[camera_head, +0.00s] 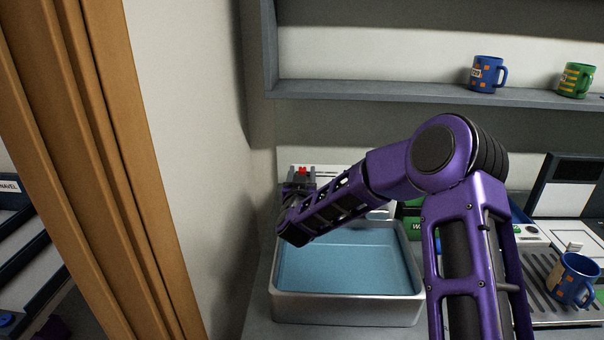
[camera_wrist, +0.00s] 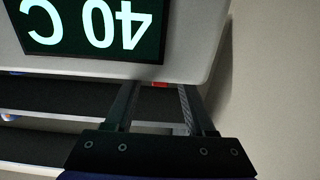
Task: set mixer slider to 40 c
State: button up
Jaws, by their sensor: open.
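The mixer's white panel (camera_wrist: 193,57) fills the top of the wrist view, upside down. Its dark display (camera_wrist: 95,22) reads "40 C". The red slider knob (camera_head: 302,171) shows at the back left of the sink in the head view. A small part of the red knob (camera_wrist: 160,85) also shows at the panel's edge in the wrist view. My gripper (camera_wrist: 158,92) is open, with its two fingers on either side of the knob. I cannot tell whether a finger touches it. My gripper (camera_head: 299,182) is small and partly hidden in the head view.
A metal sink (camera_head: 345,310) with blue water lies below my arm. A blue mug (camera_head: 573,279) stands on a slotted tray at the right. A blue mug (camera_head: 487,74) and a green mug (camera_head: 575,80) stand on the shelf. A wall and wooden frame (camera_head: 130,170) bound the left.

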grip_shut()
dwell(1.4)
